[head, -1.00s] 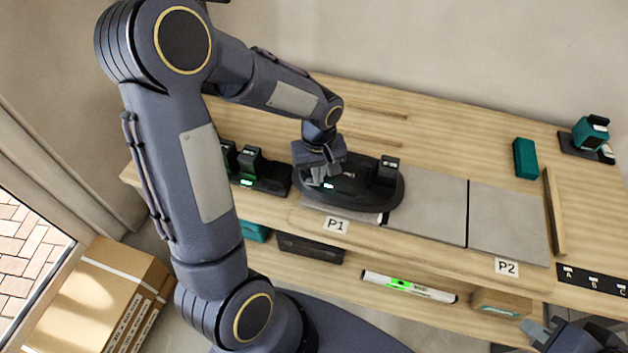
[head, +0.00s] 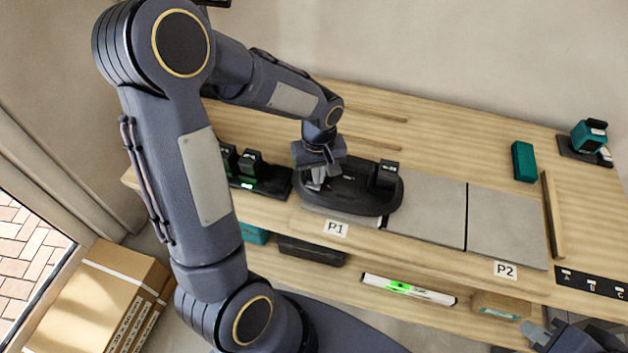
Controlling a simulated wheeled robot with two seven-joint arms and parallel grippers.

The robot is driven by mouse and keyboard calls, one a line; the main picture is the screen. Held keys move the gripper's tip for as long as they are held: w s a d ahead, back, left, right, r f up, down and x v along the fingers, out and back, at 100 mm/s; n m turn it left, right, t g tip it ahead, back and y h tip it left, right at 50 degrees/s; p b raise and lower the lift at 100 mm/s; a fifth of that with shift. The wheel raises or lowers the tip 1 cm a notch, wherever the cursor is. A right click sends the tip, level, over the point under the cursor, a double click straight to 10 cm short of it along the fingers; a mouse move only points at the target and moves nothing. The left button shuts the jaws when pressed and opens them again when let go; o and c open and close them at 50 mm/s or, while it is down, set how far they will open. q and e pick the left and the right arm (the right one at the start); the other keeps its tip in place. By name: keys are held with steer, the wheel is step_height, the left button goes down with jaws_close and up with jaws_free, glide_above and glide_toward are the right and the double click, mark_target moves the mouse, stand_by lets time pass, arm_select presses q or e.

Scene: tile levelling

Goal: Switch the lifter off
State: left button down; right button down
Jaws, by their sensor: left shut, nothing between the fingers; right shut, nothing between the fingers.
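The lifter (head: 345,198) is a black oval device with an upright block (head: 387,175) at its right end. It lies on the grey tile by the P1 label (head: 335,228). My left gripper (head: 318,182) is shut and empty, pointing down at the lifter's left part. Whether its fingertips touch the lifter I cannot tell. No green light shows on the lifter beside the fingers. My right gripper (head: 562,340) is at the bottom right corner, shut and empty, partly cut off by the frame edge and away from the lifter.
A black charger (head: 270,182) with a green light stands left of the lifter. More grey tile (head: 505,225) lies right, by P2, with a wooden strip (head: 552,215) beyond. A teal box (head: 523,161) is behind. A level (head: 408,289) lies on the lower shelf.

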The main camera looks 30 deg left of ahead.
mark_target(318, 187)
arm_select(q)
step_height(318, 187, up, 5)
steer(key=p, duration=0.3)
